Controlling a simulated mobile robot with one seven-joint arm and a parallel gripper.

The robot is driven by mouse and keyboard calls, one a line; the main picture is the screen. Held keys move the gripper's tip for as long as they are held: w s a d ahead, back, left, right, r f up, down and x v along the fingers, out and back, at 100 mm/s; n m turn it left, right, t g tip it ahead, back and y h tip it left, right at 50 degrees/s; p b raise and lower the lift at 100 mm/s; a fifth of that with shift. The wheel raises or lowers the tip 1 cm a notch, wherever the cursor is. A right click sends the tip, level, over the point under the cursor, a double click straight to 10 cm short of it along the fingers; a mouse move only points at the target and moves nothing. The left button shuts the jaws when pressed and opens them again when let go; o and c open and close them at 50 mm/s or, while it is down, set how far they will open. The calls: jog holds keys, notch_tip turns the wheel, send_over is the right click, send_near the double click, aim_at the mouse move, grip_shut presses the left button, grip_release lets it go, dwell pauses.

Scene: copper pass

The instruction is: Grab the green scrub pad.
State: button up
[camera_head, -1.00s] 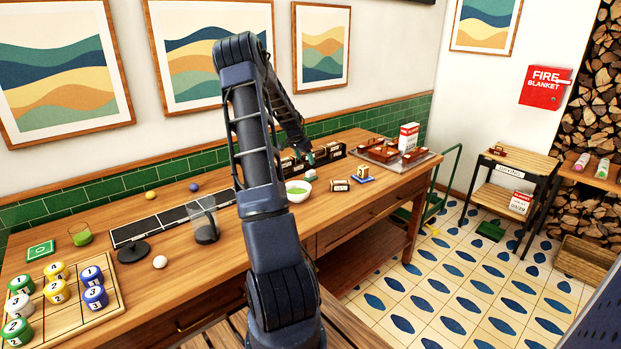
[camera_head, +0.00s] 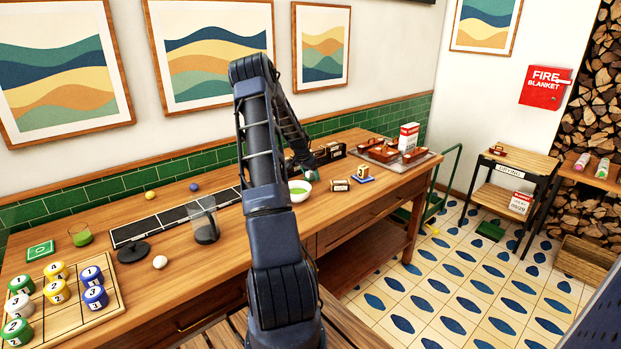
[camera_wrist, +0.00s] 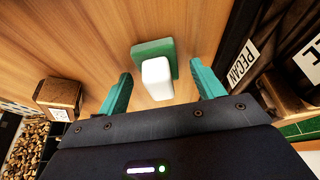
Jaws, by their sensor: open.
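In the wrist view, the green scrub pad (camera_wrist: 150,48) lies on the wooden worktop, with a white rounded block (camera_wrist: 157,80) covering part of it. I cannot tell whether the block is fixed to the pad. My gripper (camera_wrist: 161,69) is open, with one teal finger on each side of the block. The pad shows just beyond the fingertips, and nothing is gripped. In the head view my gripper (camera_head: 303,160) is at the back of the worktop, behind the bowl; the pad is not clearly visible there.
A labelled row of dark holders (camera_wrist: 245,68) stands close right of my gripper in the wrist view. In the head view, a bowl (camera_head: 299,190) with green contents and a tray (camera_head: 425,160) are nearby.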

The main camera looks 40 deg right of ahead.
jog(key=shift+f, duration=0.1)
jog(key=shift+c, duration=0.2)
jog(key=c, duration=1)
jog(key=shift+c, duration=0.2)
